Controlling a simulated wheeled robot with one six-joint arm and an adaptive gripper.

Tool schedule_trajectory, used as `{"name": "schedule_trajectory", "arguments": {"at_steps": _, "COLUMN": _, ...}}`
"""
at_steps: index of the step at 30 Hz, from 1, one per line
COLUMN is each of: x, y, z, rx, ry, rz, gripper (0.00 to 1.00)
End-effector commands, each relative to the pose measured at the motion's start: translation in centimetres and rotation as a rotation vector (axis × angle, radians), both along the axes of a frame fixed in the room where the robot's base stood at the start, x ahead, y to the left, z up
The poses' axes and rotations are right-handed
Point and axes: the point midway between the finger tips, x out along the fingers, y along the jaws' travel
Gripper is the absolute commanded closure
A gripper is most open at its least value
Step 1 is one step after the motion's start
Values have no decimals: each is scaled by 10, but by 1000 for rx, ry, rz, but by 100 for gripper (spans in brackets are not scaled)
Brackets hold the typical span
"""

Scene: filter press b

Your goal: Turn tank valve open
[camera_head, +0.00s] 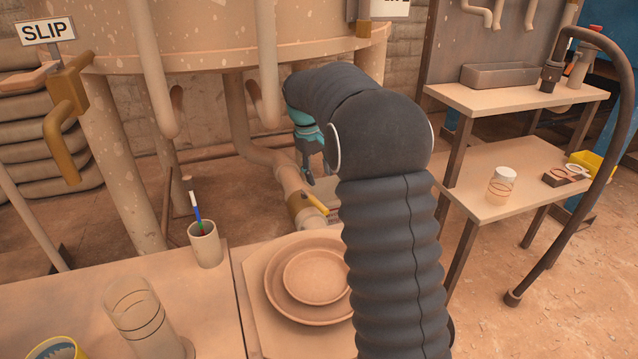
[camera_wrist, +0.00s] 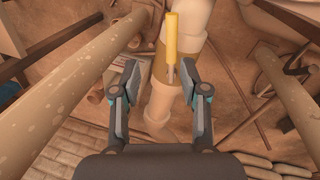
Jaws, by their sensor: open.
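The tank valve is a brass-coloured body (camera_head: 303,204) with a yellow lever (camera_head: 317,205) on the pale outlet pipe below the slip tank. In the wrist view the yellow lever (camera_wrist: 172,38) points up the picture, roughly along the pipe, from the brass body (camera_wrist: 169,72). My gripper (camera_head: 318,180) is above and beside the valve in the head view. In the wrist view my gripper (camera_wrist: 163,72) is open, with its fingers apart on either side of the valve. Nothing is between the finger pads that I can see held. Contact with the lever cannot be told.
The large tank (camera_head: 230,38) stands above on thick legs, with one leg (camera_head: 122,165) at left. A bench with stacked plates (camera_head: 290,308), a cup (camera_head: 205,244) and a glass jar (camera_head: 140,318) is in front. A two-level shelf (camera_head: 520,180) stands at right.

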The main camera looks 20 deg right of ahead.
Motion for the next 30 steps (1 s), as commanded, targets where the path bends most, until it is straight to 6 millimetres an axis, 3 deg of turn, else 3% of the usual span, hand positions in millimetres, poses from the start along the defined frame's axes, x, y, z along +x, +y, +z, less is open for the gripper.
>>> {"name": "schedule_trajectory", "arguments": {"at_steps": 10, "x": 0, "y": 0, "z": 5, "rx": 0, "ry": 0, "rz": 0, "gripper": 56}}
{"name": "schedule_trajectory", "arguments": {"at_steps": 14, "x": -1, "y": -5, "z": 4, "rx": 0, "ry": 2, "rz": -10, "gripper": 88}}
{"name": "schedule_trajectory", "arguments": {"at_steps": 15, "x": -1, "y": -11, "z": 2, "rx": 0, "ry": 6, "rz": -18, "gripper": 98}}
{"name": "schedule_trajectory", "arguments": {"at_steps": 16, "x": -2, "y": -16, "z": -1, "rx": 1, "ry": 13, "rz": -27, "gripper": 100}}
{"name": "schedule_trajectory", "arguments": {"at_steps": 22, "x": 12, "y": -74, "z": -20, "rx": 46, "ry": 28, "rz": -163, "gripper": 100}}
{"name": "schedule_trajectory", "arguments": {"at_steps": 24, "x": 18, "y": -91, "z": -22, "rx": 93, "ry": 24, "rz": -301, "gripper": 100}}
{"name": "schedule_trajectory", "arguments": {"at_steps": 30, "x": 28, "y": -111, "z": -19, "rx": 203, "ry": 20, "rz": -688, "gripper": 100}}
